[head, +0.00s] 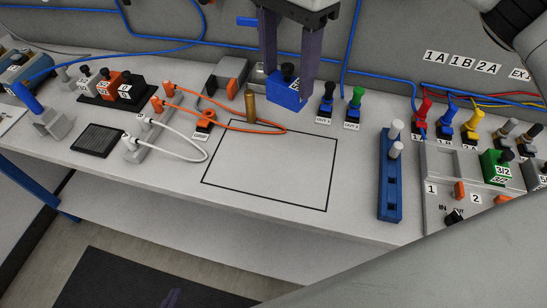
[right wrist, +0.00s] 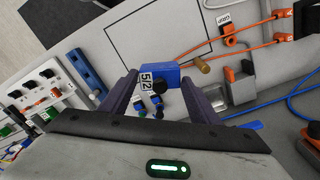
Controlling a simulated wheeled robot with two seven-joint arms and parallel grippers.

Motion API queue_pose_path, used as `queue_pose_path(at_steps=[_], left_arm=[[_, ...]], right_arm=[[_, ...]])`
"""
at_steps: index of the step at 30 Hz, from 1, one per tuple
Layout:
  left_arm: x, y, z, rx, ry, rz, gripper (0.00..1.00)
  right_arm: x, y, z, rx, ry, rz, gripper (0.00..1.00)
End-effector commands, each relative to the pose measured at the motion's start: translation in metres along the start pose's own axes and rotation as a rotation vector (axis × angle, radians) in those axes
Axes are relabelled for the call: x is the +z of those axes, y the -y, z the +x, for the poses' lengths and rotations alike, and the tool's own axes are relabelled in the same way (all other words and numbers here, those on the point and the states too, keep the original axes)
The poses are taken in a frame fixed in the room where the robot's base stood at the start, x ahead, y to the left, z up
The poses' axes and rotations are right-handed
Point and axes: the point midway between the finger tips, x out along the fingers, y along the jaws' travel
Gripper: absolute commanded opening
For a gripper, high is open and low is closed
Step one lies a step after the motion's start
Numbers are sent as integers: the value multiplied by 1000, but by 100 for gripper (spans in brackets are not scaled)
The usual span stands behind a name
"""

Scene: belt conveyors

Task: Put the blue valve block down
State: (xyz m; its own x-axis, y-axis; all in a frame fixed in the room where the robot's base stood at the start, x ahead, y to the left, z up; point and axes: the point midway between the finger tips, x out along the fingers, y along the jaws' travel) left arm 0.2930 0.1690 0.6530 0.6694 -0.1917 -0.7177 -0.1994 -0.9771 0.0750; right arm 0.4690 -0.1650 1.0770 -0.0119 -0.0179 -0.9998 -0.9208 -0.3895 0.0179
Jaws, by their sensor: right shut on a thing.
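The blue valve block (head: 284,93) has a black knob on top and is between the fingers of my right gripper (head: 288,82). In the right wrist view the block (right wrist: 170,72) shows a white 5/2 label, and the right gripper (right wrist: 160,84) is shut on it. In the head view the block appears behind the far edge of the black-outlined rectangle (head: 268,178) on the bench. Its height above the bench is hard to tell. My left gripper is not in view.
Black and green knobbed fittings (head: 354,105) stand right of the block. A blue rail (head: 389,190) with grey pegs is right of the rectangle. A blue hose runs along the back.

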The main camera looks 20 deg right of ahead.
Motion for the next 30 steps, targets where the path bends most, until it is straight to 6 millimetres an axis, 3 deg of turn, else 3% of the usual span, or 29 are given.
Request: queue_pose_path(at_steps=[9, 15, 21, 30], left_arm=[[3, 0, 3, 0, 0, 0, 0], [3, 1, 4, 0, -2, 0, 0], [0, 1, 5, -1, -8, 1, 0], [-6, 1, 1, -1, -11, 2, 0]], right_arm=[[29, -8, 17, -4, 7, 750, 29], [39, -11, 22, -8, 18, 1095, 29], [43, -12, 29, -7, 21, 1240, 29], [44, -12, 79, -6, 21, 1252, 29]])
